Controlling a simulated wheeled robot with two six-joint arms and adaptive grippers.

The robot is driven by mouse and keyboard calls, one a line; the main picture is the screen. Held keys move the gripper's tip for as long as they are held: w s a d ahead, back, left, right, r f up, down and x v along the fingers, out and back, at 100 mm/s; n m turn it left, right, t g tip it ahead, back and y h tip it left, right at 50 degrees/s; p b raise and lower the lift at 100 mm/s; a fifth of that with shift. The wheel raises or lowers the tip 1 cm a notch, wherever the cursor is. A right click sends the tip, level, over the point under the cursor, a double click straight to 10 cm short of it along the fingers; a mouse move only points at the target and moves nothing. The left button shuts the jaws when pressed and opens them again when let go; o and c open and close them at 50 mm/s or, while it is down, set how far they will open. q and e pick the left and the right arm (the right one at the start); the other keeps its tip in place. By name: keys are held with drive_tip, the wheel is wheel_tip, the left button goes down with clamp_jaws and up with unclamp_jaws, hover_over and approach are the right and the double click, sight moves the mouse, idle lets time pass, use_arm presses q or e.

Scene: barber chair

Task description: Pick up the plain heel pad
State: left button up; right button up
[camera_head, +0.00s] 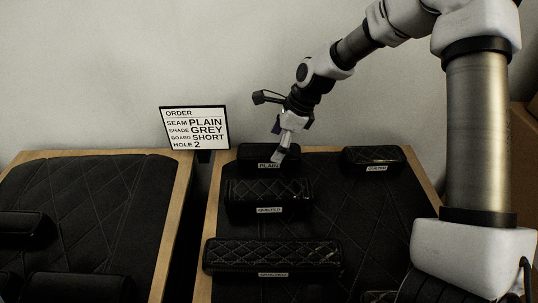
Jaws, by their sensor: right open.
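The plain heel pad (252,151) is a small black block near the back left of the right-hand board, with a label on its front reading PLAIN. My right gripper (281,153) is open and points down at the right part of this pad, partly covering it. I cannot tell whether the fingers touch the pad or sit just in front of or above it. My left gripper is not in view.
A quilted pad (268,192) lies just in front, and a longer quilted pad (272,253) nearer still. Another black pad (373,154) sits at the back right. An order sign (195,128) stands behind left. A second board (95,190) holds dark pads.

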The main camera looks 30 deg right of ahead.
sight(273, 150)
drive_tip(key=x, duration=0.2)
drive_tip(key=b+x, duration=0.1)
drive_tip(key=x, duration=0.1)
drive_tip(key=shift+d, duration=0.3)
drive_tip(key=shift+w+a+f, duration=0.1)
drive_tip(key=shift+w+f, duration=0.05)
drive_tip(key=shift+f, duration=0.1)
drive_tip(key=shift+r, duration=0.15)
drive_tip(key=c, duration=1.4)
drive_tip(key=shift+r, duration=0.1)
